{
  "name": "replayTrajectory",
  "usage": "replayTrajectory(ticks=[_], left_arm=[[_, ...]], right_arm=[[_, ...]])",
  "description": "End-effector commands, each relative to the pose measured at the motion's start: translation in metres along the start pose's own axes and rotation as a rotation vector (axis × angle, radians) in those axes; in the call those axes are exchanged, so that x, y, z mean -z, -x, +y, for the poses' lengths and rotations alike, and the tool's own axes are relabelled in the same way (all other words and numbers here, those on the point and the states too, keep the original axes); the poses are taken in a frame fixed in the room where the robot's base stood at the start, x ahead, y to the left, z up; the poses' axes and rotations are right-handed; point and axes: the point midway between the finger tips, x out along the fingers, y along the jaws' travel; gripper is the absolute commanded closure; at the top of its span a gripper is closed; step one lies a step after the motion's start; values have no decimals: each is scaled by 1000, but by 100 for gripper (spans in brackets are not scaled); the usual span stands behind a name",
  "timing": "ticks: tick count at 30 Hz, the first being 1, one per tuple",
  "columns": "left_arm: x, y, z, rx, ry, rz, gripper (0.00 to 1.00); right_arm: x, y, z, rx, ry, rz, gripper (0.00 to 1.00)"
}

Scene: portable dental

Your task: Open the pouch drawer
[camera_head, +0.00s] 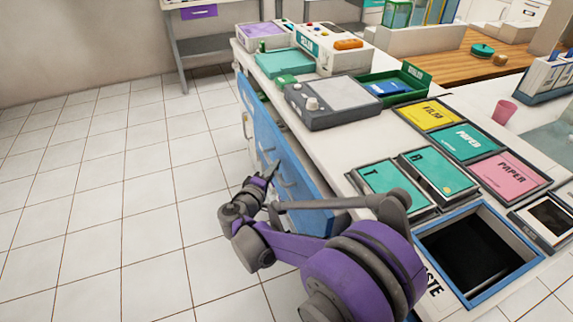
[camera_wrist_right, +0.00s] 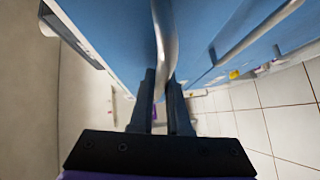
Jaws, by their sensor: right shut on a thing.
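The blue drawer fronts (camera_head: 300,172) run along the side of the white counter, with pale bar handles on them. My right gripper (camera_head: 270,172) is at these fronts, low beside the counter. In the right wrist view my right gripper (camera_wrist_right: 161,100) is shut on a curved metal handle (camera_wrist_right: 165,35), which passes between its two fingers. The blue drawer front (camera_wrist_right: 115,35) fills the top of that view. No label shows on the held drawer, so I cannot tell which one it is. My left gripper is not in view.
A waste opening (camera_head: 475,250) with a blue rim lies in the counter near my arm. Teal, yellow and pink labelled panels (camera_head: 465,142) and a grey device (camera_head: 335,103) are on top. Tiled floor (camera_head: 110,200) left of the counter is clear. Another handle (camera_wrist_right: 260,35) shows beside the held one.

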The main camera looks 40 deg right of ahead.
Motion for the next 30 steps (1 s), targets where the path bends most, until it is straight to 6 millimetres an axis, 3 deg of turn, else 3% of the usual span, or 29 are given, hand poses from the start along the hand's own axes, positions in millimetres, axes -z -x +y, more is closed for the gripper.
replayTrajectory(ticks=[15,24,30], left_arm=[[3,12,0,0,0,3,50],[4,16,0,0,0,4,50],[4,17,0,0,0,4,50]], right_arm=[[94,94,-27,2,-1,6,100],[125,125,-36,1,0,3,100],[133,133,-38,0,0,2,100]])
